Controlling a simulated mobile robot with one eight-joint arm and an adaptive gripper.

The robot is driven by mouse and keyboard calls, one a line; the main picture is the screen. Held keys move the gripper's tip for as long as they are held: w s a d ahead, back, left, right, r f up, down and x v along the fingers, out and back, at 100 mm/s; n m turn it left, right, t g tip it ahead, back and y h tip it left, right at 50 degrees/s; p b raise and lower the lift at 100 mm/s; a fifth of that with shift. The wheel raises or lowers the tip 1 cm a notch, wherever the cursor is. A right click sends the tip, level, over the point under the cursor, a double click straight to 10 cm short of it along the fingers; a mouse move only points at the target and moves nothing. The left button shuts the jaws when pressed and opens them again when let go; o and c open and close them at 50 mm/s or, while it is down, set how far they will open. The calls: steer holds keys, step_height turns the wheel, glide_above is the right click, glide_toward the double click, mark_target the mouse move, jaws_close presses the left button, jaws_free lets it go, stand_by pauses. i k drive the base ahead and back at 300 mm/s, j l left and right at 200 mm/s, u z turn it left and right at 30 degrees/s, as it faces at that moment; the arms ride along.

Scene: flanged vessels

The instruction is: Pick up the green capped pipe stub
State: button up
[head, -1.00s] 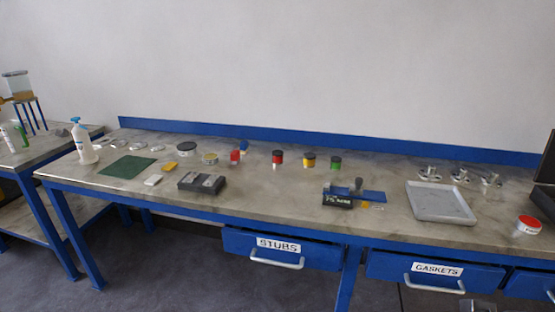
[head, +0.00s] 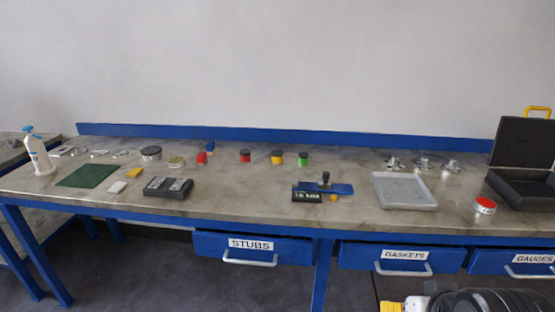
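The green capped pipe stub (head: 303,160) stands on the workbench top (head: 250,210), toward the back near the middle. It has a green band and a dark top. A yellow stub (head: 277,158) stands just to its left, and a red stub (head: 245,157) stands further left.
A blue fixture (head: 322,190) sits in front of the green stub. A grey tray (head: 405,190) and metal flanged parts (head: 422,164) are to the right. An open black case (head: 524,165) stands at the right end. Closed drawers (head: 253,248) line the bench front.

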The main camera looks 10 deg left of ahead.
mark_target(303, 160)
steer(key=i+l, duration=0.1)
steer(key=i, duration=0.55)
steer(key=i+l, duration=0.15)
steer(key=i, duration=0.5)
steer(key=j+u, duration=0.05)
